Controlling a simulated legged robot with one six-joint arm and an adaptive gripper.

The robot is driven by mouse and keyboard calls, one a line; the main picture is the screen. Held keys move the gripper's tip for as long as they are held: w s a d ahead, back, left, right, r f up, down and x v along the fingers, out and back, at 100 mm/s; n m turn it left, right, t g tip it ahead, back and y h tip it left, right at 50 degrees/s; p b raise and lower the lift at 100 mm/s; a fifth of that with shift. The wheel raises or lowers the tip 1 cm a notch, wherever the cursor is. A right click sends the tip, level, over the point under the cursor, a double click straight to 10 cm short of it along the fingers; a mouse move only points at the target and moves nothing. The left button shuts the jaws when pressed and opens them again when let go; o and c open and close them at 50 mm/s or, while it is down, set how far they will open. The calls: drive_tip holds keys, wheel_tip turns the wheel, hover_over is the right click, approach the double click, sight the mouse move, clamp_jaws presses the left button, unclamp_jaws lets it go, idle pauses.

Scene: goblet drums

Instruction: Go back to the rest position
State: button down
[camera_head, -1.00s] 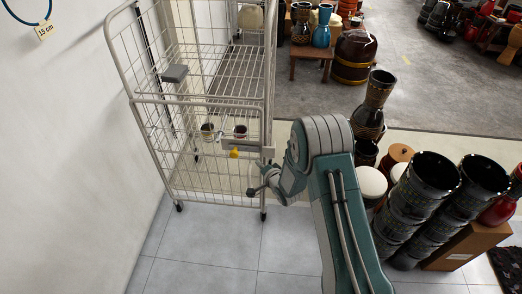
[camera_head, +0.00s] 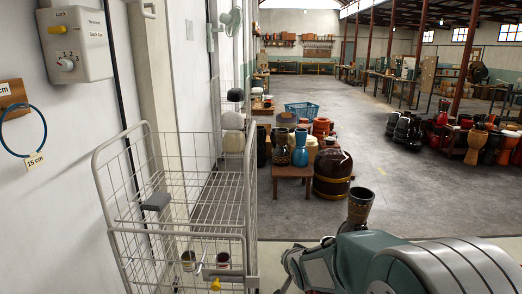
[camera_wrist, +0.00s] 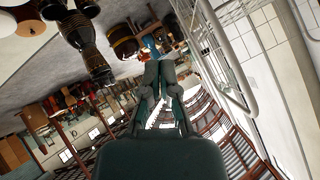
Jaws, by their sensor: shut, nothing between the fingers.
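My arm fills the lower right of the head view, with a teal and grey joint (camera_head: 450,270) close to the camera. Its outer end is just right of the wire cage trolley (camera_head: 150,205) and partly cut off by the bottom edge. In the wrist view my gripper (camera_wrist: 160,62) points away from the camera; its two fingers come together at the tips with nothing between them. That view is tilted, with the trolley's bars (camera_wrist: 225,60) to the right of the fingers.
Two small cups (camera_head: 188,261) sit low in the trolley. A dark goblet drum (camera_head: 359,207) stands behind my arm. A low table (camera_head: 292,172) holds vases beside a barrel drum (camera_head: 332,174). The grey floor (camera_head: 420,190) beyond is open.

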drive_tip(key=s+d+r+n+g+h, duration=0.1)
drive_tip(key=s+d+r, duration=0.2)
drive_tip(key=s+r, duration=0.35)
drive_tip(key=s+d+r+n+g+h, duration=0.1)
drive_tip(key=s+d+r, duration=0.2)
drive_tip(key=s, duration=0.6)
drive_tip(key=s+d+r+n+g, duration=0.1)
drive_tip(key=s+d+n+g, duration=0.1)
drive_tip(key=s, duration=1.4)
drive_tip(key=shift+s+r+g, duration=0.25)
drive_tip(key=shift+g, duration=0.15)
